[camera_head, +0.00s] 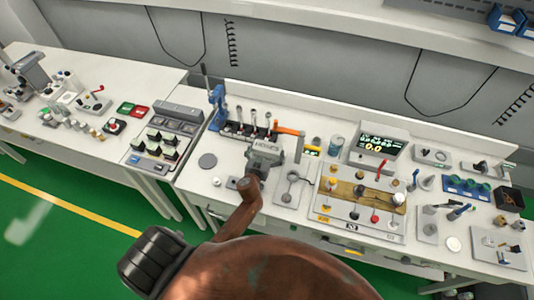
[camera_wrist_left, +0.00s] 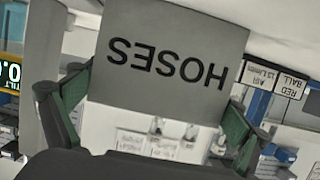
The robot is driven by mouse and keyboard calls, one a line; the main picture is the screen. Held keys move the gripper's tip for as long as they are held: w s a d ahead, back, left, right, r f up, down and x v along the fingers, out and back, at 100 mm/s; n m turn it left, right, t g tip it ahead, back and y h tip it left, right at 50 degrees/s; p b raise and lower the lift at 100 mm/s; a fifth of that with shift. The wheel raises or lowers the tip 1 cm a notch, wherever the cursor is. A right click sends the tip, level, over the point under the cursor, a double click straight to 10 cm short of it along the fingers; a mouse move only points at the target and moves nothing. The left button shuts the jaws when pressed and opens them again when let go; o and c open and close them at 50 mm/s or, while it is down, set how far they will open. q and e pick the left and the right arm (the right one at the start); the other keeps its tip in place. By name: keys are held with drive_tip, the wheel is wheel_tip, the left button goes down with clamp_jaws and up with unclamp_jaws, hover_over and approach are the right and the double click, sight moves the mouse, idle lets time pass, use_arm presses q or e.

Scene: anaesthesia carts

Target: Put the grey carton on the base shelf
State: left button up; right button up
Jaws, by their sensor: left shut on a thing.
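The grey carton (camera_head: 264,148) is lettered HOSES and is held above the long white bench in the head view. It fills the upper middle of the left wrist view (camera_wrist_left: 165,65), its lettering upside down there. My left gripper (camera_head: 258,168) is shut on it, with one green-padded finger at each side in the left wrist view (camera_wrist_left: 155,112). Where the carton's underside sits relative to the bench top is hard to tell. My right gripper is in neither view. I cannot make out a base shelf for certain in either view.
The white bench (camera_head: 222,172) is crowded. A blue hand press (camera_head: 217,108) stands left of the carton, an orange lever (camera_head: 288,131) close to its right. A fixture board (camera_head: 358,215) and a digital display unit (camera_head: 382,145) are farther right. Green floor (camera_head: 60,235) is clear at left.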

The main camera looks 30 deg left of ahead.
use_arm(q)
drive_tip(key=c, duration=0.5)
drive_tip(key=shift+r, duration=0.15)
